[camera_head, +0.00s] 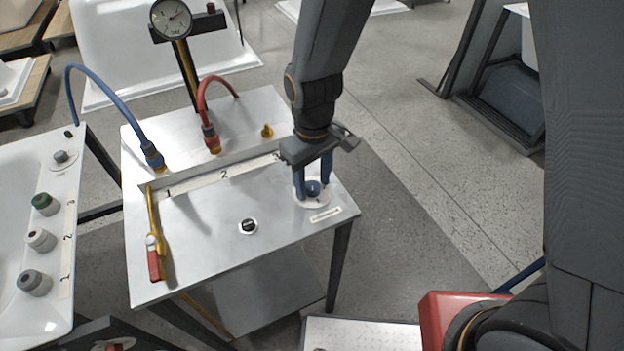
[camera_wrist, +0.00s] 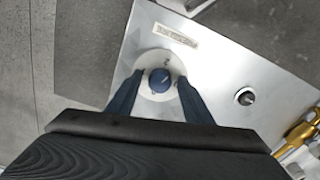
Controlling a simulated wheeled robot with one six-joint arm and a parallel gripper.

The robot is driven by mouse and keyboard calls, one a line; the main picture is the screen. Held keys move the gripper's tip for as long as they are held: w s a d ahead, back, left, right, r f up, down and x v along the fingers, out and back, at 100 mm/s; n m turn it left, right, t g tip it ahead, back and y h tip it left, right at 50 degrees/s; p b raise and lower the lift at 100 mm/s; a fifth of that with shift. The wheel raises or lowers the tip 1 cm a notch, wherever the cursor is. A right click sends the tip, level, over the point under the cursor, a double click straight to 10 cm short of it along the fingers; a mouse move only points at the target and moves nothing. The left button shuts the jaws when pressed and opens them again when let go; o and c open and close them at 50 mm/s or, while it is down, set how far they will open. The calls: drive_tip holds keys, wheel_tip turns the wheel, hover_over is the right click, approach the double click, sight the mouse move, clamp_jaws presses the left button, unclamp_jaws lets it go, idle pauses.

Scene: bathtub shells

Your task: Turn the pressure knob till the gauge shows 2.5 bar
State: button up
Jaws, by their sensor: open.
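The blue pressure knob (camera_head: 313,188) sits on a round white dial plate at the right front of the metal table. In the wrist view the knob (camera_wrist: 160,79) lies between the two fingers of my gripper (camera_wrist: 160,90), with a gap on each side. My gripper (camera_head: 313,185) points down over the knob and is open. The pressure gauge (camera_head: 171,19) stands on a dark post at the back of the table. Its face shows a needle, but the numbers are too small to read.
A black button (camera_head: 248,226) is set in the metal table top (camera_head: 200,240). A yellow valve with a red handle (camera_head: 155,262) is at the left. Blue (camera_head: 110,90) and red (camera_head: 203,95) hoses rise at the back. A white panel with several knobs (camera_head: 40,240) stands left.

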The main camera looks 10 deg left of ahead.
sight(313, 186)
drive_tip(key=shift+c, duration=0.4)
drive_tip(key=c, duration=1)
drive_tip(key=shift+m+p, duration=0.65)
drive_tip(key=shift+m, duration=0.25)
drive_tip(key=o, duration=1.1)
drive_tip(key=shift+r, duration=0.1)
drive_tip(key=shift+r+b, duration=0.8)
drive_tip(key=shift+r, duration=3)
